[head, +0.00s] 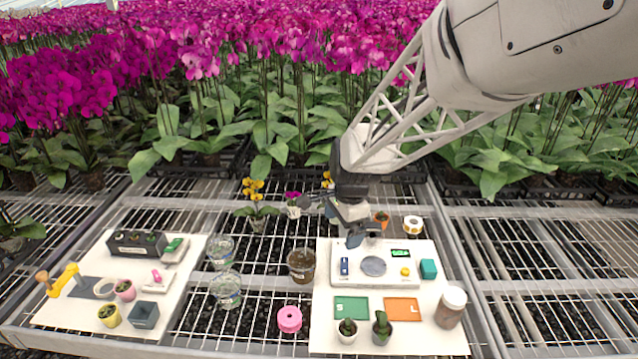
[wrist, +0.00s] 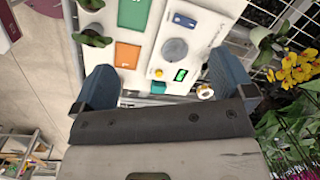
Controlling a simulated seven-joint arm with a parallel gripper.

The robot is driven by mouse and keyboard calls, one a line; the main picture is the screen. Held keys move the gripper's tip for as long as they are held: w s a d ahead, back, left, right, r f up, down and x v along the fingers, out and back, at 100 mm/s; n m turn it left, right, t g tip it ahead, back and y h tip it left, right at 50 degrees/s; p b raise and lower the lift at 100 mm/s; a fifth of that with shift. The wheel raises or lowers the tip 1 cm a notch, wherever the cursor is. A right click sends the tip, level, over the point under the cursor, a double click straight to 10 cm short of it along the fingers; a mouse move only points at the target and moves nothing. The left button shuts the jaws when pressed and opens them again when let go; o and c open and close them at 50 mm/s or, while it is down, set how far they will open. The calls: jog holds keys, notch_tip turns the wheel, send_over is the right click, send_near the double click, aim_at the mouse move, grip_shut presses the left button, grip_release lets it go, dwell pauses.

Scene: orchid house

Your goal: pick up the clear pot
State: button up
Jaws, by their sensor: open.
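Two clear, see-through pots stand left of centre in the head view: a back clear pot (head: 220,252) and a front clear pot (head: 225,288). They are close together on the wire bench between the two white boards. A third see-through pot with dark brown filling (head: 302,265) stands to their right, beside the right board. My gripper (head: 364,236) is above the back of the right board, to the right of all three pots. In the wrist view my gripper (wrist: 162,62) shows both fingers wide apart with nothing held. No clear pot is visible in the wrist view.
The right board holds a white device with a round plate (head: 374,266), green (head: 351,308) and orange (head: 402,309) panels, small potted plants and a brown jar (head: 451,307). Small flowering plants (head: 257,211) stand behind the pots.

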aim_at(302, 259)
jog(key=w+a+f+m, duration=0.5)
jog(key=w+a+f, duration=0.3)
jog(key=a+f, duration=0.2)
notch_tip(302, 259, down, 2)
jog(key=shift+a+f+m+g, duration=0.25)
jog(key=shift+a+m+g, duration=0.05)
jog(key=shift+g, duration=0.1)
jog(key=shift+a+f, duration=0.1)
jog(key=shift+f, duration=1.15)
jog(key=shift+f, duration=0.1)
jog(key=shift+f, duration=2.55)
jog(key=shift+c, duration=0.2)
jog(key=c, duration=0.5)
